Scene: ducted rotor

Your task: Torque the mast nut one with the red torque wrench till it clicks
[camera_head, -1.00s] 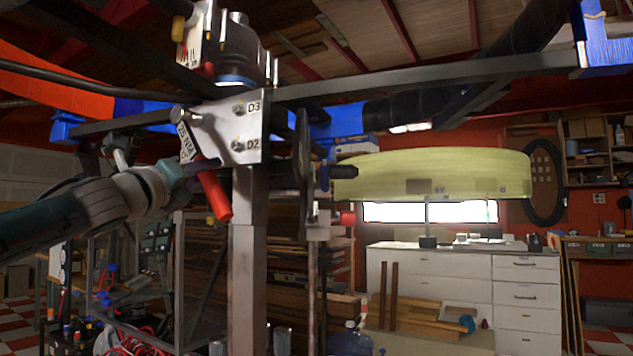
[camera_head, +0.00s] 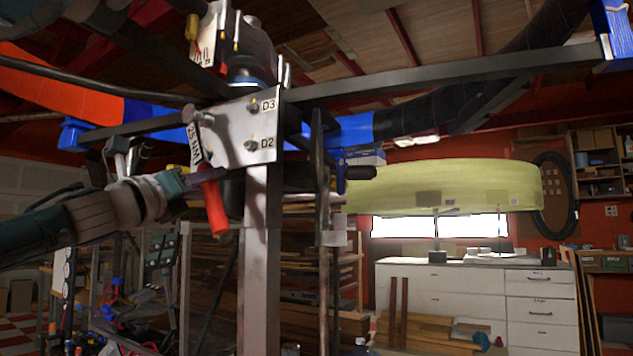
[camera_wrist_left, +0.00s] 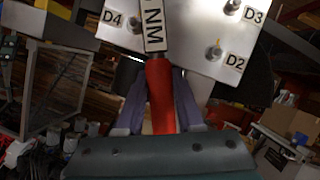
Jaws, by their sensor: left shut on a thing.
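The red torque wrench (camera_head: 212,205) hangs slanted in front of the pale metal plate (camera_head: 238,120) on the mast. Its label with "25 NM" shows above the red handle, and its upper end reaches the plate's left side. My left gripper (camera_head: 198,182) is shut on the red handle; in the left wrist view its purple-grey fingers (camera_wrist_left: 160,105) flank the handle (camera_wrist_left: 160,90). Nuts D3 (camera_head: 254,106) and D2 (camera_head: 250,145) show uncovered. Nut D4 (camera_wrist_left: 134,24) shows in the left wrist view. I see no label for nut one, and whether the wrench sits on a nut is unclear.
The upright metal post (camera_head: 260,270) stands below the plate. A dark beam (camera_head: 450,77) runs right from it. A yellow-green ring (camera_head: 440,187) lies to the right, above white drawers (camera_head: 450,295). Cluttered shelving stands behind my left arm.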

